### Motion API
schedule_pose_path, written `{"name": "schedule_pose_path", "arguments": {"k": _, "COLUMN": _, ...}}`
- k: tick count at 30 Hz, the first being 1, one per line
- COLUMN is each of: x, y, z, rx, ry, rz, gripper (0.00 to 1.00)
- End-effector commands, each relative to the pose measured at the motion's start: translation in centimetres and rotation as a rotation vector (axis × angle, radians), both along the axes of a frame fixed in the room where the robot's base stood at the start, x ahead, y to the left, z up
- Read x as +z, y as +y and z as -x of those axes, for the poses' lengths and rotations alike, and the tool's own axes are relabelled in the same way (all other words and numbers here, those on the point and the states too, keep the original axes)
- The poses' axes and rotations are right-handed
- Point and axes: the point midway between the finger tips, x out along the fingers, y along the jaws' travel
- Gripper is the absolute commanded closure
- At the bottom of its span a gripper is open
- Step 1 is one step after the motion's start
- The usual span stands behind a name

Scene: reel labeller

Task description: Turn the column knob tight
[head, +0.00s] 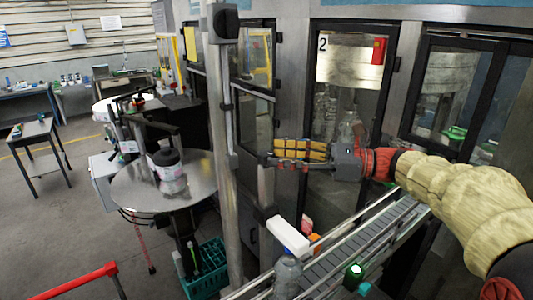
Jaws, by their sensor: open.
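The grey upright column (222,130) stands left of centre, with a dark box-like head (224,22) at its top. My gripper (274,154) reaches in from the right, its yellow-padded fingers pointing left toward the column at about mid-height. The jaws are open, and I see nothing held between them. A small grey fitting (235,160) shows on the column just left of the fingertips. I cannot tell whether it is the knob, or whether the fingers touch anything there.
A round metal table (133,188) carrying a dark-topped jar-like object (169,172) stands left of the column. A conveyor (345,250) with bottles runs below my arm. Glass machine doors (345,100) stand behind. A green crate (207,268) sits on the floor.

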Motion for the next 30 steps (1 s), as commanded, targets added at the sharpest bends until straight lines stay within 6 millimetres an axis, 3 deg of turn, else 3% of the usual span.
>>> {"name": "schedule_pose_path", "arguments": {"k": 7, "x": 0.0, "y": 3.1, "z": -0.7, "rx": 0.002, "ry": -0.001, "rz": 0.001, "gripper": 0.53}}
{"name": "schedule_pose_path", "arguments": {"k": 19, "x": -0.1, "y": 3.8, "z": -0.9, "rx": -0.001, "ry": -0.001, "rz": 0.001, "gripper": 0.53}}
{"name": "schedule_pose_path", "arguments": {"k": 30, "x": 0.0, "y": 3.8, "z": -0.9, "rx": -0.001, "ry": -0.001, "rz": 0.002, "gripper": 0.74}}
